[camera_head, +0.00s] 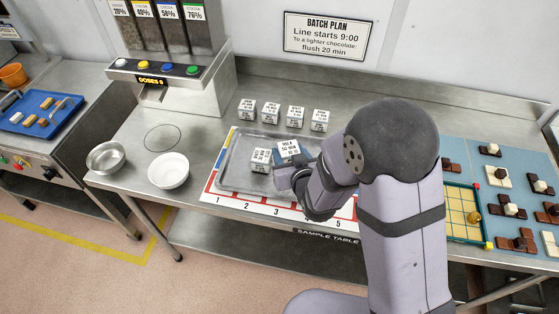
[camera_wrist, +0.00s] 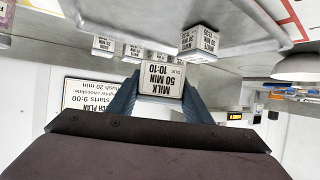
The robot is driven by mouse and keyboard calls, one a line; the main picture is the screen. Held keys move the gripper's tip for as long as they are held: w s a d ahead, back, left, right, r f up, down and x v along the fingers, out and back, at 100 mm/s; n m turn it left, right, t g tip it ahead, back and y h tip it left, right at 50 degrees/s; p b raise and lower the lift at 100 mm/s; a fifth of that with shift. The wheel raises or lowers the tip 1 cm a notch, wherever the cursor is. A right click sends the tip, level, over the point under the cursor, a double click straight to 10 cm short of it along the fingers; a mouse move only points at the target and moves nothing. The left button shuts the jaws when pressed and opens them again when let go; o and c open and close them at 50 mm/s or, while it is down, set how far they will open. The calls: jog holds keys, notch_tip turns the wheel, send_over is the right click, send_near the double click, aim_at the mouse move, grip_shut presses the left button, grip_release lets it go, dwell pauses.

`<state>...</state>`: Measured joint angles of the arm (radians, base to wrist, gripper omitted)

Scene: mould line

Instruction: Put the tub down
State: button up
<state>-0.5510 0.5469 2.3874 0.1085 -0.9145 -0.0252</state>
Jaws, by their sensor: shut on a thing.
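My gripper (camera_head: 292,164) is shut on a white tub labelled MILK 50 MIN, due 10:10 (camera_head: 288,149). In the wrist view, which is upside down, the blue-grey fingers (camera_wrist: 157,88) grip the held tub (camera_wrist: 161,79) from both sides. The held tub is over the metal tray (camera_head: 237,163); whether its base touches the tray I cannot tell. Another labelled tub (camera_head: 261,160) stands on the tray just left of it, and it also shows in the wrist view (camera_wrist: 199,42). My arm hides the tray's right part.
Several labelled tubs (camera_head: 271,112) stand in a row behind the tray. A numbered strip (camera_head: 262,202) runs along its front. A white bowl (camera_head: 168,170) and a metal bowl (camera_head: 106,157) stand left, by the dispenser (camera_head: 190,85). Chocolates on a blue mat (camera_head: 477,162) lie right.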

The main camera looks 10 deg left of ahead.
jog(key=shift+s+d+f, duration=0.25)
jog(key=shift+s+d, duration=0.1)
jog(key=shift+s, duration=0.3)
jog(key=shift+w+a+r, duration=0.1)
jog(key=shift+a+r, duration=0.05)
jog(key=shift+r, duration=0.35)
jog(key=shift+w+a+r, duration=0.1)
jog(key=shift+a+r, duration=0.05)
jog(key=shift+r, duration=0.3)
jog(key=shift+w+r+h, duration=0.15)
jog(key=shift+r+h, duration=0.15)
jog(key=shift+m, duration=0.3)
jog(key=shift+f, duration=0.15)
jog(key=shift+w+f+p, duration=0.1)
jog(key=shift+f+p, duration=0.45)
jog(key=shift+f, duration=2.45)
jog(key=shift+f, duration=0.15)
jog(key=shift+f+p, duration=0.4)
jog(key=shift+f, duration=1.3)
jog(key=shift+f, duration=0.1)
